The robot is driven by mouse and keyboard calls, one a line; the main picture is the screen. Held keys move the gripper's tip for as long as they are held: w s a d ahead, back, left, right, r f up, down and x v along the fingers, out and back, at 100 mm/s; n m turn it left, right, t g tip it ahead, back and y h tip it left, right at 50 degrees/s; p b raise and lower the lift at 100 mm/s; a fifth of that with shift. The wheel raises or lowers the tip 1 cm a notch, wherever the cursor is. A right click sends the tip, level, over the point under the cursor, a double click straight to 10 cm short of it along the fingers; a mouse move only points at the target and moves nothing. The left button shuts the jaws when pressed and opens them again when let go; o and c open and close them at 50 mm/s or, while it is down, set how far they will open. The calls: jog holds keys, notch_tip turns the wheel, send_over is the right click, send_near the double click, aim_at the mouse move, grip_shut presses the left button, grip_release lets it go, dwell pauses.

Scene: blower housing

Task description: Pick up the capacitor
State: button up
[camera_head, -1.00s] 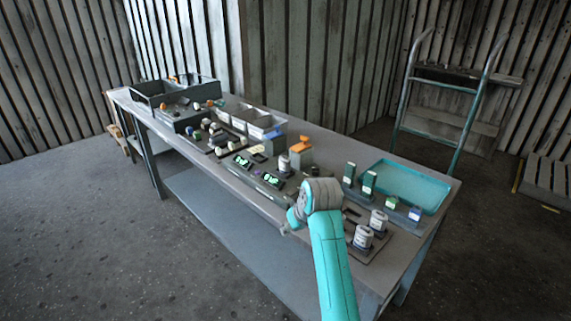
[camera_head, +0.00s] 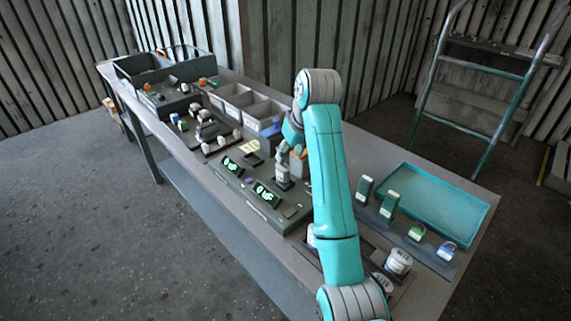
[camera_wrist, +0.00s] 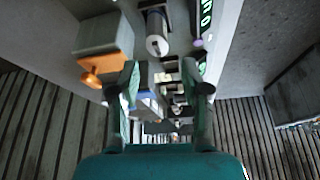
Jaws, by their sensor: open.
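A dark-and-white cylindrical capacitor (camera_head: 283,179) stands upright at the right end of the display panel, just below my gripper (camera_head: 281,155). It also shows in the wrist view (camera_wrist: 157,27), with its pale round end (camera_wrist: 157,46) close to my fingertips. My gripper (camera_wrist: 160,76) is open, with nothing between its fingers. Another capacitor (camera_head: 398,261) with a white label stands on the bench's near right part, and a further one (camera_head: 312,236) is mostly hidden by my arm.
The panel (camera_head: 232,187) carries lit green displays (camera_head: 264,194). A teal tray (camera_head: 487,215), green and blue parts, and grey bins (camera_head: 235,97) are also on the bench.

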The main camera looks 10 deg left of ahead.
aim_at(284, 165)
jog(key=x, duration=1)
jog(key=shift+w+f, duration=0.25)
jog(key=shift+w, duration=0.25)
jog(key=c, duration=0.8)
